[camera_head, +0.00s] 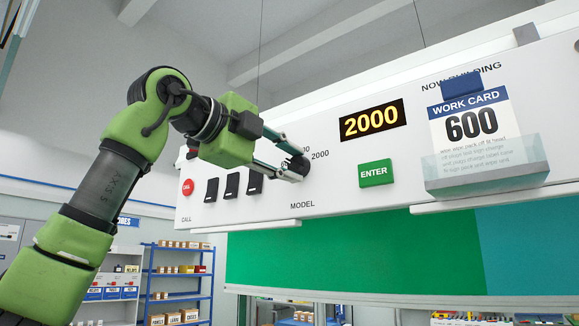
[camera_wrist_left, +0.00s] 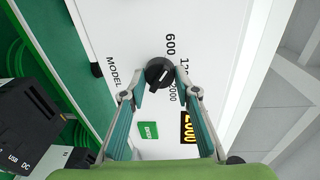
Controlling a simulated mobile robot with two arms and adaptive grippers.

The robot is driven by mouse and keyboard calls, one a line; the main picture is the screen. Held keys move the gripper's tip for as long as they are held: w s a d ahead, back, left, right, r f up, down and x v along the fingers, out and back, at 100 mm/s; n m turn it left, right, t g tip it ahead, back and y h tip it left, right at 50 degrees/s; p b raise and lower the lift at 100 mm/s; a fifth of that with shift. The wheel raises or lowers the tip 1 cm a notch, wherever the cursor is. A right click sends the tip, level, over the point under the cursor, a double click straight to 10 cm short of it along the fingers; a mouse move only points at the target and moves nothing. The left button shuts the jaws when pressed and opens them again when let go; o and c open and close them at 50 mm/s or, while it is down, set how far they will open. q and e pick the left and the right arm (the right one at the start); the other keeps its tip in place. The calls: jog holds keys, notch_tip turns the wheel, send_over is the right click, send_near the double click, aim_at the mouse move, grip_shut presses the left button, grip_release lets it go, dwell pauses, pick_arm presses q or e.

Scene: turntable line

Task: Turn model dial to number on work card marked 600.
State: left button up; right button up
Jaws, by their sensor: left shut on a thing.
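The black model dial (camera_wrist_left: 157,68) is on the white panel, above the printed word MODEL. My left gripper (camera_head: 298,168) is shut on it, with one finger on each side, as the left wrist view also shows (camera_wrist_left: 162,88). The fingers hide part of the dial in the head view. The dial has a pale pointer line; labels 600, 2000 and one partly hidden between them stand beside it. The display (camera_head: 372,120) reads 2000. The work card (camera_head: 472,118) reads 600 and sits in a clear holder at the panel's right. My right gripper is out of view.
A green ENTER button (camera_head: 376,173) is right of the dial, below the display. Several black switches (camera_head: 231,185) and a red CALL button (camera_head: 187,187) are left of it. Blue shelving (camera_head: 178,270) with boxes stands behind, at the lower left.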

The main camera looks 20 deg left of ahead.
pick_arm(q)
jog(key=shift+a+r+n+b, duration=0.1)
jog(key=shift+n+b, duration=0.3)
jog(key=shift+n, duration=1.1)
jog(key=o, duration=1.1)
jog(key=shift+s+a, duration=0.1)
jog(key=v, duration=1.1)
jog(key=shift+s+a+f, duration=0.2)
jog(key=shift+s+a, duration=0.1)
